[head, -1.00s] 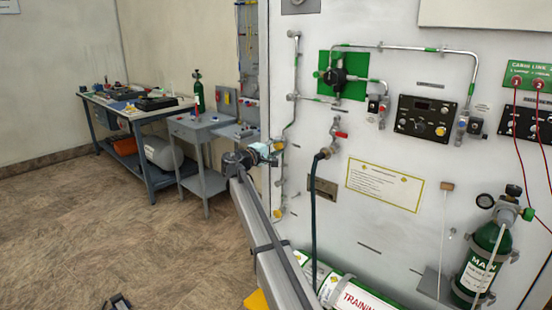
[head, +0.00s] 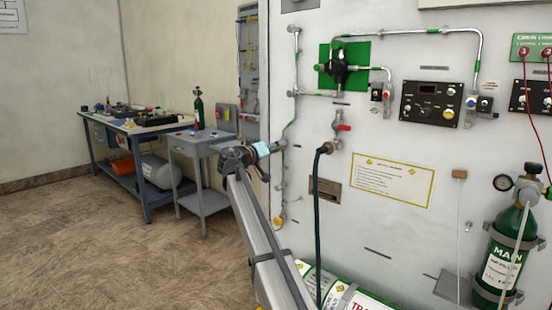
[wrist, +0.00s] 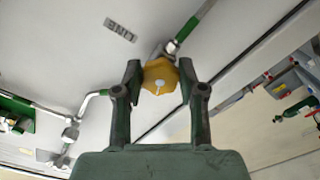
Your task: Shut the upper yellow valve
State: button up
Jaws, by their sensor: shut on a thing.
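The upper yellow valve has a yellow knob (wrist: 160,75) with a pale screw in its middle. It sits between the two fingertips of my gripper (wrist: 160,80) in the wrist view, and the fingers are shut on its sides. In the head view my gripper (head: 276,147) reaches the pipe at the left edge of the white panel and hides most of this knob. The knob's turn angle is hard to read. A lower yellow valve (head: 279,220) shows further down the same pipe.
The white panel (head: 400,240) carries a red-handled valve (head: 343,127) and a dark hose (head: 317,215) right of my gripper. A green MAIN cylinder (head: 504,250) stands at right. A grey side table (head: 203,140) and workbench (head: 140,130) stand at left. Floor is clear between.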

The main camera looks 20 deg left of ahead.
jog(key=shift+w+a+m+b, duration=0.1)
jog(key=shift+w+m+b, duration=0.05)
jog(key=shift+m+b, duration=2.05)
jog(key=shift+m, duration=0.3)
jog(key=o, duration=1.1)
jog(key=shift+o, duration=0.2)
jog(key=v, duration=1.2)
